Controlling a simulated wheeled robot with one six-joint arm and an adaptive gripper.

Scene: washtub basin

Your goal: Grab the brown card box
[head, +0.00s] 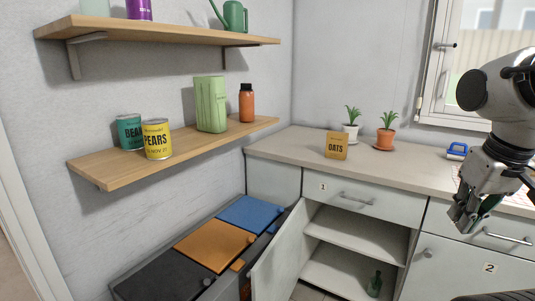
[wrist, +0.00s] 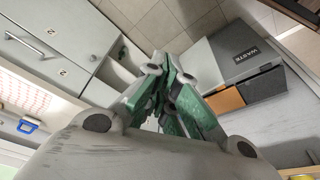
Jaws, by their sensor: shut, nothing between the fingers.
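The brown card box (head: 337,146), labelled OATS, stands upright on the light countertop (head: 290,150) in the head view, left of two potted plants. It does not show in the wrist view. My gripper (head: 464,222) is at the right of the head view, in front of the counter drawers and well to the right of the box. Its fingers point downward. In the wrist view my gripper (wrist: 160,72) has its green-lined fingers together, with nothing seen between them.
A white-potted plant (head: 351,124) and an orange-potted plant (head: 385,130) stand beside the box. A cabinet door (head: 277,260) hangs open below, with a green bottle (head: 375,284) inside. Cans stand on the lower shelf (head: 110,173). Lidded bins (head: 212,245) stand at left.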

